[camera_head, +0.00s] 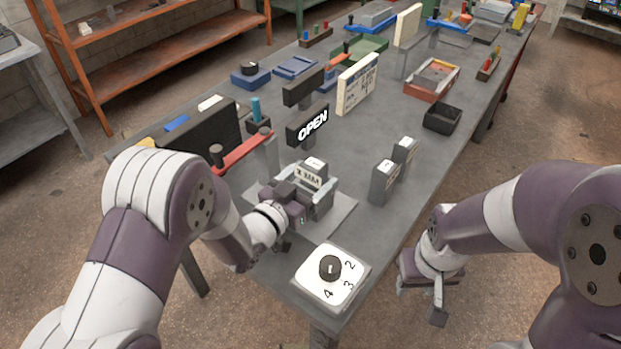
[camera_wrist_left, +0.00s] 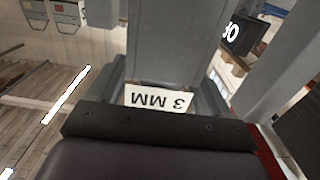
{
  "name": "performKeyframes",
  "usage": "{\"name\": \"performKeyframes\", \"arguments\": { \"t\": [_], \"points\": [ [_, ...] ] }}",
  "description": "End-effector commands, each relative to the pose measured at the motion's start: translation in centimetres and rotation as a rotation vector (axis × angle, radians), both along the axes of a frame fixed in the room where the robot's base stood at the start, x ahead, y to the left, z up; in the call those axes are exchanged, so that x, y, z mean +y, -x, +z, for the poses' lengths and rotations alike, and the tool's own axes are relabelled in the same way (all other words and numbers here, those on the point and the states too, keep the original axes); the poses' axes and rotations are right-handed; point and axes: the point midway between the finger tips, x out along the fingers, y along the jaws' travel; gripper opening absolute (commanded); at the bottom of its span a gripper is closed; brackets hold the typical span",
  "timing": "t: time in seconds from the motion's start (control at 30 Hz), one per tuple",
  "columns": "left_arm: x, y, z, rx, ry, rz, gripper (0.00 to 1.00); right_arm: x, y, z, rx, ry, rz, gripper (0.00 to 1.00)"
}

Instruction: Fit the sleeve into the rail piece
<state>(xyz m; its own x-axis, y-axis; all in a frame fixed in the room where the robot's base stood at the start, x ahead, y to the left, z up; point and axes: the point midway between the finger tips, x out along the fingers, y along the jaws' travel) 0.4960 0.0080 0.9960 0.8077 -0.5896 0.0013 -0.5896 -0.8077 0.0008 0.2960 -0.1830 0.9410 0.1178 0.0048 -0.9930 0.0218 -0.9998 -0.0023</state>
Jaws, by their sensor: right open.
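A grey slotted piece (camera_head: 322,197) with upright sides stands on a grey plate (camera_head: 338,217) near the bench's front. A block with a white label (camera_head: 308,177) sits at it; whether it is inside or behind cannot be told. My left gripper (camera_head: 296,208) is right at this piece and hides part of it. In the left wrist view a white "3 MM" label (camera_wrist_left: 158,98) shows upside down below a grey upright (camera_wrist_left: 178,40); the jaws are unclear. My right gripper (camera_head: 420,300) is open and empty, beyond the bench's right edge. I cannot tell which part is the sleeve.
Two grey blocks with white tops (camera_head: 383,182) stand right of the plate. A white dial board (camera_head: 332,275) lies at the near corner. Bare bench lies around the grey blocks.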

Motion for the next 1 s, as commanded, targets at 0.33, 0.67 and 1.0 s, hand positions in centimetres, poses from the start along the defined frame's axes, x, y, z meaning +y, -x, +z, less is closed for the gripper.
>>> {"name": "performKeyframes", "arguments": {
  "t": [0.33, 0.67, 1.0],
  "points": [
    [1.2, 1.6, -0.2, 0.002, -0.002, 0.002, 0.79, 0.0, 0.0, -0.3, 0.000, 0.000, 0.000, 0.43],
    [5.6, 7.4, -0.2, 0.001, -0.001, 0.004, 0.79, 0.0, 0.0, -1.0, 0.000, 0.000, 0.000, 0.43],
    [7.5, 10.3, 0.0, 0.000, 0.000, 0.000, 0.79, 0.0, 0.0, -1.1, 0.000, 0.000, 0.000, 0.43]
  ]
}}
